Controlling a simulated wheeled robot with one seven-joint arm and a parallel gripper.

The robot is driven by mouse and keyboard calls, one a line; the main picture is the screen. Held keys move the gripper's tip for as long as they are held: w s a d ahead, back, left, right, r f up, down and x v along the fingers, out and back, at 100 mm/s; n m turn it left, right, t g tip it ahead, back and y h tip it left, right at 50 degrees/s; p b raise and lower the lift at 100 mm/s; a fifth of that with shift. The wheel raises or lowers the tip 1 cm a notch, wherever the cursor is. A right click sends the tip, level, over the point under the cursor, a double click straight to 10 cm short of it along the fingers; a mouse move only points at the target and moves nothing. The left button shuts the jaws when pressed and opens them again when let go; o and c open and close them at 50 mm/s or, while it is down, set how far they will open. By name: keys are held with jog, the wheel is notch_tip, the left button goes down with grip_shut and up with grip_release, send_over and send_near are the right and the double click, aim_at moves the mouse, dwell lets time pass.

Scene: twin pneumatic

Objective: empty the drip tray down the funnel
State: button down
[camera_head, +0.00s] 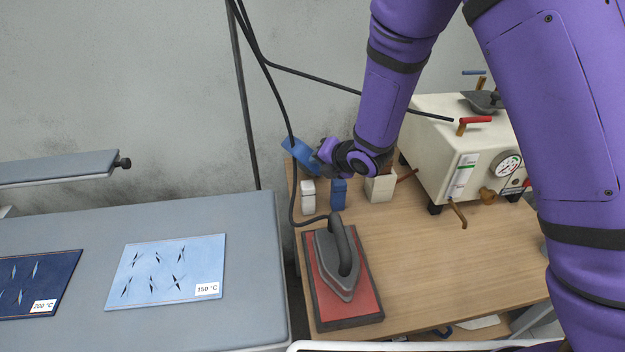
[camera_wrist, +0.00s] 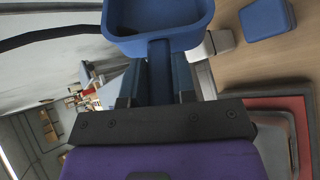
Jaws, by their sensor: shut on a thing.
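My gripper (camera_head: 318,163) is shut on the handle of a blue tray (camera_head: 298,151), which I take to be the drip tray. It holds the tray above the far left corner of the wooden table. The wrist view shows the tray (camera_wrist: 157,22) with its handle running between the fingers (camera_wrist: 158,88); the tray looks tilted in the head view. I cannot tell what liquid is in it. A dark grey, funnel-like dish (camera_head: 482,101) sits on top of the cream boiler (camera_head: 430,140), right of my gripper and partly beside my arm.
A white block (camera_head: 308,196), a blue block (camera_head: 338,193) and a cream block (camera_head: 380,188) stand below my gripper. An iron (camera_head: 337,262) rests on a red pad (camera_head: 368,300). Its black cable hangs close to the tray. The ironing board (camera_head: 250,240) is at left.

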jog(key=s+a+f+n+t+h+b, duration=0.4)
jog(key=a+f+n+t+b, duration=0.1)
jog(key=b, duration=0.2)
jog(key=shift+s+a+n+h, duration=0.2)
jog(key=shift+a+n+h, duration=0.05)
jog(key=shift+n+h, duration=0.05)
dwell(1.7)
jog(key=shift+r, duration=2.95)
jog(key=shift+s, duration=0.1)
